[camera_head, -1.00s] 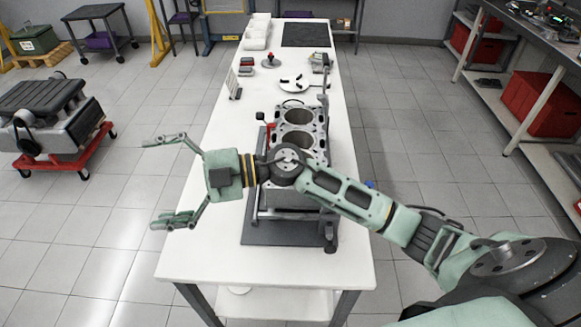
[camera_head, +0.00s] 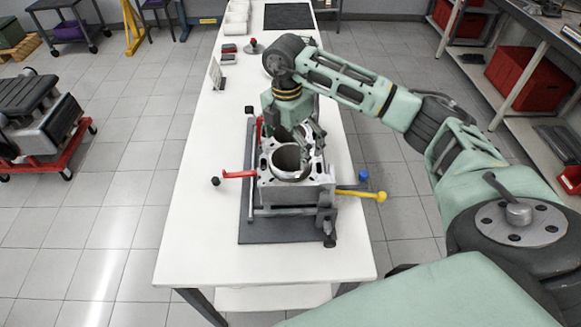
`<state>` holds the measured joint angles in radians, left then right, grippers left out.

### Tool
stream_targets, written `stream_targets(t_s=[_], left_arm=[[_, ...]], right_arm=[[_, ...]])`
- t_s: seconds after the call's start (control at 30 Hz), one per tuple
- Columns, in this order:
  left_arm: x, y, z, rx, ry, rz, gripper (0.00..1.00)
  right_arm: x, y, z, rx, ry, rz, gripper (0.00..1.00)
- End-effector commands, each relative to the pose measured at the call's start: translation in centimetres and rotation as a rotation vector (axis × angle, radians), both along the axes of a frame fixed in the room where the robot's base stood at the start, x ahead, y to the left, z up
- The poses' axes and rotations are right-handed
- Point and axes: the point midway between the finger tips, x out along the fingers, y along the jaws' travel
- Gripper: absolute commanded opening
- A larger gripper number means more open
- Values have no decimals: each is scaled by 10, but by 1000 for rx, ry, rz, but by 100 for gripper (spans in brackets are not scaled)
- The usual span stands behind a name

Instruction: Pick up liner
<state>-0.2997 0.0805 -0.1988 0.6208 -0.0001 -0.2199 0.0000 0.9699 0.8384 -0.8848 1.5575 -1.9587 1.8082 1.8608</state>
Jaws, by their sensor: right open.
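The engine block (camera_head: 318,190) sits in a dark stand on the white table, with its bores facing up. The near bore (camera_head: 292,162) is open to view and has a pale metal ring around its edge. I cannot tell a separate liner apart from the bore wall. My right gripper (camera_head: 302,142) points down over the far part of the block and is open. Its fingers are at the top of the block, just beyond the near bore. The gripper and wrist hide the far bore, and I cannot tell whether a finger touches it. My left gripper is out of view.
A red handle (camera_head: 238,174) sticks out left of the block and a yellow handle (camera_head: 362,193) sticks out right. Small parts and white bins (camera_head: 237,18) stand at the table's back. The table's front (camera_head: 200,245) is clear.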

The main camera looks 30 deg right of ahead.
Motion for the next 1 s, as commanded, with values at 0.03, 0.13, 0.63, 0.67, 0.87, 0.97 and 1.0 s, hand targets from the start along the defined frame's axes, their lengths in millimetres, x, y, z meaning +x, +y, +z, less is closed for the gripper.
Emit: stream_targets(t_s=[0.03,0.13,0.63,0.67,0.87,0.97,1.0], left_arm=[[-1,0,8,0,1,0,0],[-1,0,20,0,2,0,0],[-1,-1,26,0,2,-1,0],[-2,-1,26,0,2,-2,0],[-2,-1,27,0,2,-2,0],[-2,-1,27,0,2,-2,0],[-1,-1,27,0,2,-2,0]], right_arm=[[-1,0,-3,1,5,0,100],[1,-1,-18,1,8,1,100],[2,-1,-49,2,0,4,97],[2,-1,-49,2,0,4,95],[2,-1,-49,2,0,4,77],[2,-1,-49,3,0,4,68],[2,-1,-48,3,-1,4,65]])
